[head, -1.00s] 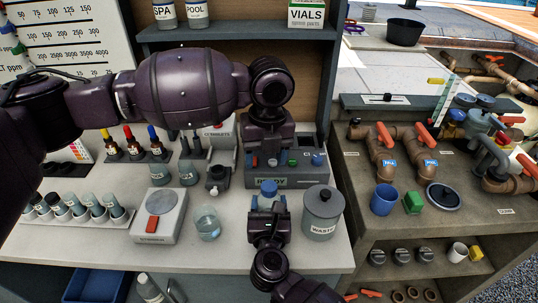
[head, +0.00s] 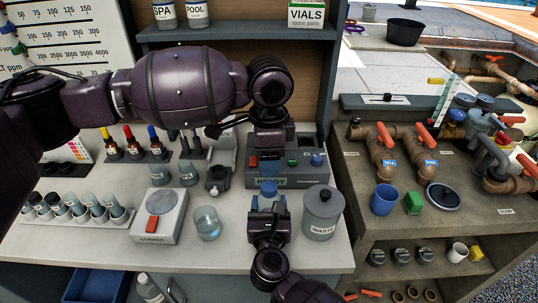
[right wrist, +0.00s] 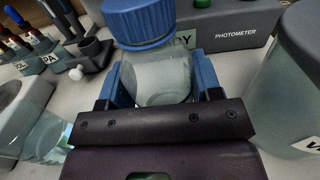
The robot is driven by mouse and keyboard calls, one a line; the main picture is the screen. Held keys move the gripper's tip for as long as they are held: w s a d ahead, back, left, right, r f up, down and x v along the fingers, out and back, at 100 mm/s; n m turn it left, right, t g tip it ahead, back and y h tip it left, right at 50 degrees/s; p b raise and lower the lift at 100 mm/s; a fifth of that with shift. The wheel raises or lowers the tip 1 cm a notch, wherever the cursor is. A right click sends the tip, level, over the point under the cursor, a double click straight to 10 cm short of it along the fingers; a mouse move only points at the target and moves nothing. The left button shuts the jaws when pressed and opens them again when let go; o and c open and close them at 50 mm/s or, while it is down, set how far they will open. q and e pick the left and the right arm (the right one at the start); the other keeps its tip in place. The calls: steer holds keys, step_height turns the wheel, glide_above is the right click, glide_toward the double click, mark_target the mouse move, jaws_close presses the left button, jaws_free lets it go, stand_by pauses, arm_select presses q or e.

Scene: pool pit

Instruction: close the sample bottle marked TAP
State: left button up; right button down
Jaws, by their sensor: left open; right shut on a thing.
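A clear sample bottle (right wrist: 158,80) with a ribbed blue cap (right wrist: 140,22) stands between the blue fingers of my right gripper (right wrist: 158,92), which is shut on it. The cap sits over the bottle's mouth; I cannot tell how tight it is. No label shows on the bottle's visible side, so the TAP mark is not seen. In the head view the blue cap (head: 268,187) shows just above my right gripper (head: 267,205). My left gripper (head: 270,145) is open, higher up in front of the photometer, apart from the cap; its fingertips are hard to make out.
The photometer (head: 300,180) stands just behind the bottle and the waste pot (head: 322,215) close to its right. A beaker (head: 207,222), a stirrer (head: 155,215) and two other sample bottles (head: 188,174) stand to the left. The front bench edge is clear.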

mark_target(269, 185)
arm_select(q)
steer(key=n, duration=0.4)
steer(key=shift+d, duration=0.1)
steer(key=n, duration=0.4)
steer(key=shift+f, duration=0.1)
steer(key=shift+f, duration=3.95)
